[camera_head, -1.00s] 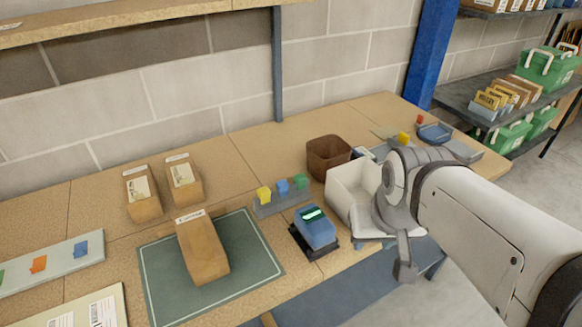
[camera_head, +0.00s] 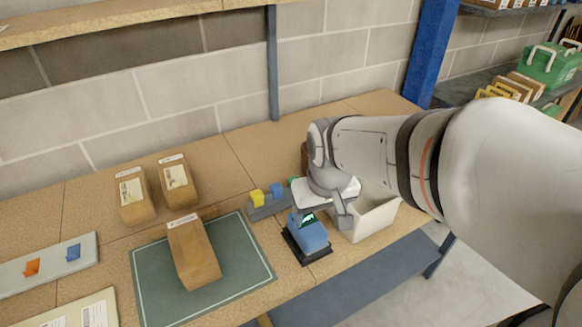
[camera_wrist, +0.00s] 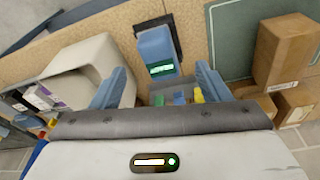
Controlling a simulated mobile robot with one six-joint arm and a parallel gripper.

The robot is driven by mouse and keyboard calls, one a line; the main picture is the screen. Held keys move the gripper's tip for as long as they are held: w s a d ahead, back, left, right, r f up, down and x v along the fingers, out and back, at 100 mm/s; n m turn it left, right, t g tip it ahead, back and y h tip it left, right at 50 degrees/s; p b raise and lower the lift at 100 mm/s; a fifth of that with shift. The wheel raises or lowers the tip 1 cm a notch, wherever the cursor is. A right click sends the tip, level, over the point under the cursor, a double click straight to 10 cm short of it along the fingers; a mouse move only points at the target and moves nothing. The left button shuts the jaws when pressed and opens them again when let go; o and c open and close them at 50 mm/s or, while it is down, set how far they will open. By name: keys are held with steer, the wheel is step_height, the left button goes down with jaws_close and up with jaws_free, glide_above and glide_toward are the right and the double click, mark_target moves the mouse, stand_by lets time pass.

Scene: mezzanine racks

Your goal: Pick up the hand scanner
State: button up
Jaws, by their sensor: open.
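The hand scanner (camera_head: 311,236) is a blue block-like device with a green-lit screen, sitting on a black base (camera_head: 318,257) at the front edge of the bench, right of the green mat. It also shows in the wrist view (camera_wrist: 155,48), top centre, between my two blue fingers.
A white bin (camera_head: 372,222) stands close right of the scanner. A rack with yellow and blue pieces (camera_head: 268,208) is just left of it. A brown carton (camera_head: 194,256) lies on the green mat (camera_head: 246,268). Two more cartons (camera_head: 135,198) stand behind. The brick wall closes the back.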

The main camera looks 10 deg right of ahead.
mark_target(307, 222)
steer(key=o, duration=0.3)
steer(key=shift+n+g, duration=0.5)
steer(key=w+f, duration=0.1)
steer(key=w+f+p, duration=0.1)
steer(key=w, duration=0.3)
steer(key=shift+d+f, duration=0.1)
steer(key=shift+f, duration=0.3)
steer(key=shift+o, duration=0.2)
steer(key=shift+n+g, duration=0.6)
steer(key=shift+n, duration=0.1)
steer(key=w+f, duration=0.1)
steer(key=f, duration=0.1)
steer(key=w+f+p, duration=0.1)
steer(key=w+f, duration=0.1)
steer(key=w+f+p, duration=0.1)
steer(key=f, duration=0.1)
steer(key=shift+w+d+f, duration=0.1)
steer(key=shift+w, duration=0.2)
steer(key=shift+w+f, duration=0.15)
steer(key=shift+f, duration=1.75)
steer(key=f+p, duration=0.1)
steer(key=f, duration=0.1)
steer(key=s+f+p, duration=0.1)
steer(key=f, duration=0.1)
steer(key=shift+a, duration=0.2)
steer(key=shift+f, duration=0.55)
